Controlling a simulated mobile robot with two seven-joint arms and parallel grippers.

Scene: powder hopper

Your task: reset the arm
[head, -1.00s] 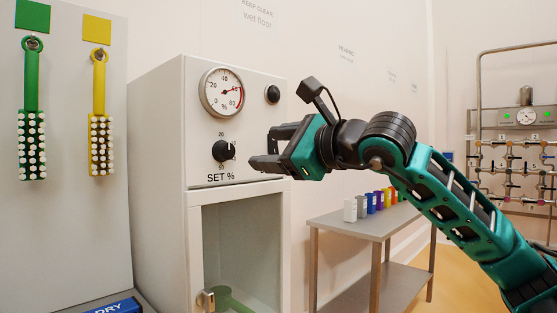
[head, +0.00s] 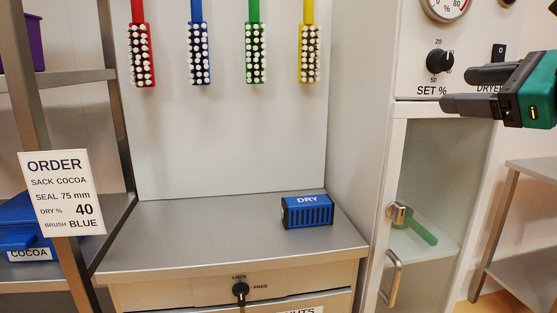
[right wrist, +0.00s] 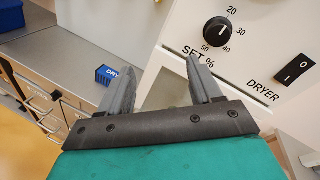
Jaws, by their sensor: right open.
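My right gripper (head: 453,89) comes in from the right edge of the head view, in front of the dryer panel, just below and right of the black SET % dial (head: 440,61). Its fingers are apart with nothing between them. In the right wrist view the open fingers (right wrist: 160,66) point toward the panel, and the dial (right wrist: 217,31) is clear above the right finger. No contact with the dial shows. The rocker switch (right wrist: 295,68) marked 0 and I is at the right. My left gripper is not in view.
The dryer's glass door (head: 425,190) has a green scoop (head: 420,228) behind it. A blue DRY block (head: 307,211) lies on the grey counter (head: 190,240). Several brushes hang above. An order card (head: 60,193) reads DRY % 40, BRUSH BLUE. A side table (head: 530,230) stands at right.

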